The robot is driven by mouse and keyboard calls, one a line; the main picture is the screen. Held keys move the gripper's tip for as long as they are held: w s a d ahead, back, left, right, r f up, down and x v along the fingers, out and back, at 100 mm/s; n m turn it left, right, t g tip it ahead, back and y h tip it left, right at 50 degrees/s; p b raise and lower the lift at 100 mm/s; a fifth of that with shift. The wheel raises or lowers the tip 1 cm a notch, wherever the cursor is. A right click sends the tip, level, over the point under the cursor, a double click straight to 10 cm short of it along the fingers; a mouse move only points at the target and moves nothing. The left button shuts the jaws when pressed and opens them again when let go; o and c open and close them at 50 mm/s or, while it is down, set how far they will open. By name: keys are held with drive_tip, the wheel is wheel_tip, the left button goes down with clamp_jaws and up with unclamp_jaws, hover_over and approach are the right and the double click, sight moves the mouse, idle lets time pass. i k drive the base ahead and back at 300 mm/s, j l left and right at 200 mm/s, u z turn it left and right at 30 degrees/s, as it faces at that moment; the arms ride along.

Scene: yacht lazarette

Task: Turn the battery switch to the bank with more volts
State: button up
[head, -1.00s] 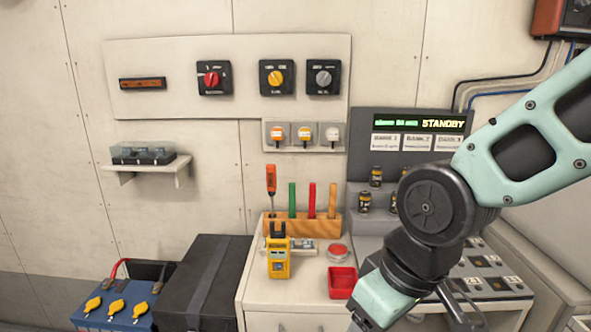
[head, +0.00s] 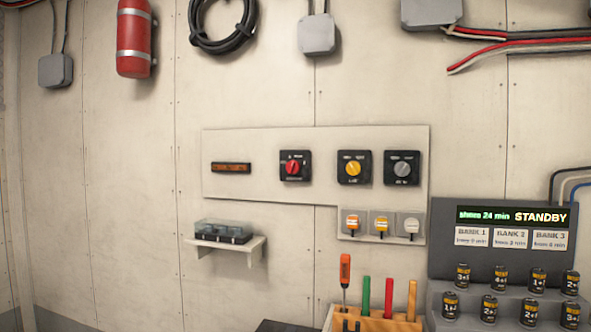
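Three black rotary switches sit in a row on a pale wall panel (head: 320,190): one with a red knob (head: 293,167), one with a yellow knob (head: 353,169), and one with a grey knob (head: 402,169). Their small lettering and knob settings are too blurred to read surely. A dark display box (head: 445,270) at the right reads STANDBY, with a shore time of about 24 min. Below its screen are white labels for BANK 1 (head: 472,237), BANK 2 (head: 509,239) and BANK 3 (head: 549,240). I read no volts. My gripper is outside this view.
Several small black cylinders (head: 496,275) stand on steps under the display. A wooden holder (head: 375,322) carries a screwdriver (head: 345,282) and coloured sticks. A small wall shelf (head: 225,244) holds a clear-topped box. A fire extinguisher (head: 133,38) hangs upper left.

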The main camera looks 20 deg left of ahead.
sight(293, 167)
drive_tip(key=z, duration=1.25)
drive_tip(key=j+u, duration=0.1)
drive_tip(key=u, duration=0.75)
drive_tip(key=j+u, duration=0.1)
drive_tip(key=u, duration=0.35)
drive_tip(key=i+u, duration=0.1)
drive_tip(key=u, duration=0.3)
drive_tip(key=j+u, duration=0.1)
drive_tip(key=u, duration=0.35)
drive_tip(key=i, duration=0.05)
